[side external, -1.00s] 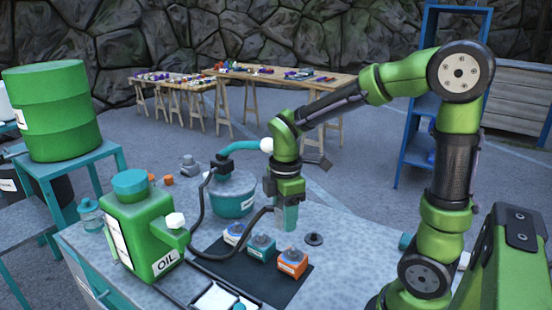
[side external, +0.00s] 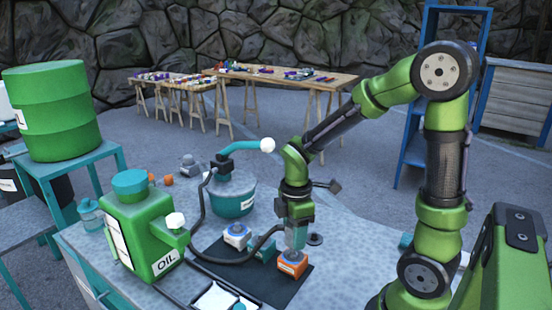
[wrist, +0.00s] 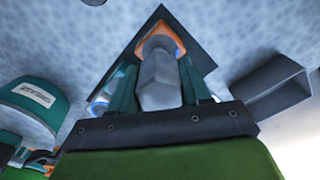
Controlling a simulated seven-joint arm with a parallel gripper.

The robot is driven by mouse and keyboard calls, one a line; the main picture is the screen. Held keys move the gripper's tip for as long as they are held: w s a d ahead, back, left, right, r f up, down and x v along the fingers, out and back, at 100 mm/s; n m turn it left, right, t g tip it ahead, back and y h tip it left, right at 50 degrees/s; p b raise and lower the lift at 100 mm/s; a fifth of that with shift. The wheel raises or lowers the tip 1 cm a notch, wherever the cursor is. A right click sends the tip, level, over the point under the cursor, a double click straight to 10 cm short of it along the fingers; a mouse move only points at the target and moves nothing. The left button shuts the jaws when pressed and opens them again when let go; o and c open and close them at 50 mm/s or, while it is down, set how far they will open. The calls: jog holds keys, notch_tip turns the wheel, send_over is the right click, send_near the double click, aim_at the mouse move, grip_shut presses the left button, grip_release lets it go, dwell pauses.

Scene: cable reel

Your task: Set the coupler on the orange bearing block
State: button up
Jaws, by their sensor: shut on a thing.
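The orange bearing block (side external: 291,267) sits on the dark mat in the side view, at the right end of a row of blocks. My gripper (side external: 295,249) points down directly above it, its teal fingertips at or just above the block's top. In the wrist view my gripper (wrist: 160,60) is shut on a grey coupler (wrist: 158,82). The orange block (wrist: 165,28) shows just beyond the coupler's far end. Fingers mostly hide the coupler in the side view, and I cannot tell whether it touches the block.
A teal block (side external: 262,250) and a white-and-blue block (side external: 236,237) stand left on the dark mat (side external: 240,271). A teal tub (side external: 233,200) stands behind. A small dark disc (side external: 315,239) lies at right.

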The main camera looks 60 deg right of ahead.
jog(key=shift+f, duration=1.8)
jog(key=o, duration=1.3)
